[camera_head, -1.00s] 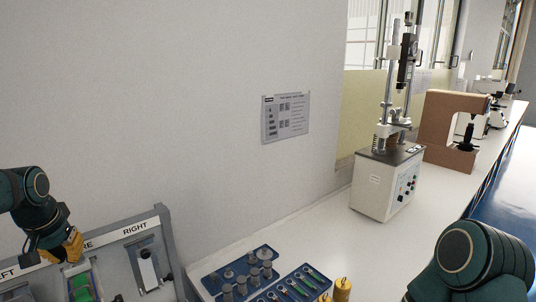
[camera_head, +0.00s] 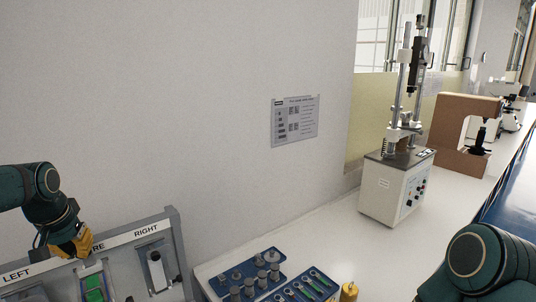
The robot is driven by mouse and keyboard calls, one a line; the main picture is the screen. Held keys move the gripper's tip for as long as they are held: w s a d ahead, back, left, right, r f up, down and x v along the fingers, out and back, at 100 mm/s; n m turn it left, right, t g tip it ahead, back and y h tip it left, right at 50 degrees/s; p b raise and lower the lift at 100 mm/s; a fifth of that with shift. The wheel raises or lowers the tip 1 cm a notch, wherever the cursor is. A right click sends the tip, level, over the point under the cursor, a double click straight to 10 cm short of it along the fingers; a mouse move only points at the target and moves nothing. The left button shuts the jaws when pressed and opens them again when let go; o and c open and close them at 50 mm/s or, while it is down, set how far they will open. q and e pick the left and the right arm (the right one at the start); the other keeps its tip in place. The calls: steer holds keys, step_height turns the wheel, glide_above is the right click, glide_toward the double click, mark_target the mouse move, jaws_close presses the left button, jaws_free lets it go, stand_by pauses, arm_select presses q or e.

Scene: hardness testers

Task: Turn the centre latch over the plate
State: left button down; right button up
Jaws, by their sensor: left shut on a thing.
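A grey tilted panel marked LEFT, a partly covered word ending in RE, and RIGHT (camera_head: 146,231) stands at the lower left. My left gripper (camera_head: 78,243) has yellow fingers and is shut at the top of the middle station, under the partly covered label. It covers the centre latch, so the latch's angle cannot be told. The green plate (camera_head: 94,289) sits in the middle station, just below the gripper, cut by the bottom edge. The right station has its own latch plate (camera_head: 158,270), clear of the gripper.
A blue tray (camera_head: 250,272) of grey metal pieces and a second blue tray (camera_head: 303,293) of tools lie right of the panel. A yellow cylinder (camera_head: 348,291) stands beside them. A hardness tester (camera_head: 392,190) stands farther back. The white bench between is clear.

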mark_target(94, 257)
arm_select(q)
step_height(94, 257, up, 4)
steer(key=p, duration=0.2)
steer(key=shift+r+p, duration=0.1)
steer(key=shift+p, duration=0.25)
steer(key=n, duration=0.2)
steer(key=w+n+g, duration=0.1)
steer(key=n, duration=0.1)
steer(key=d+n, duration=0.1)
steer(key=n, duration=0.1)
steer(key=shift+w+r+g, duration=0.2)
steer(key=shift+w+g, duration=0.1)
steer(key=n, duration=0.2)
steer(key=n+g, duration=0.1)
steer(key=n, duration=0.3)
steer(key=shift+w+d+r+h, duration=0.2)
steer(key=shift+w+d+h, duration=0.1)
steer(key=shift+w+d, duration=0.1)
steer(key=shift+s+f+b, duration=0.1)
steer(key=shift+f+b, duration=0.3)
steer(key=shift+f, duration=0.3)
step_height(94, 257, down, 6)
steer(key=b, duration=0.4)
steer(key=shift+r, duration=0.2)
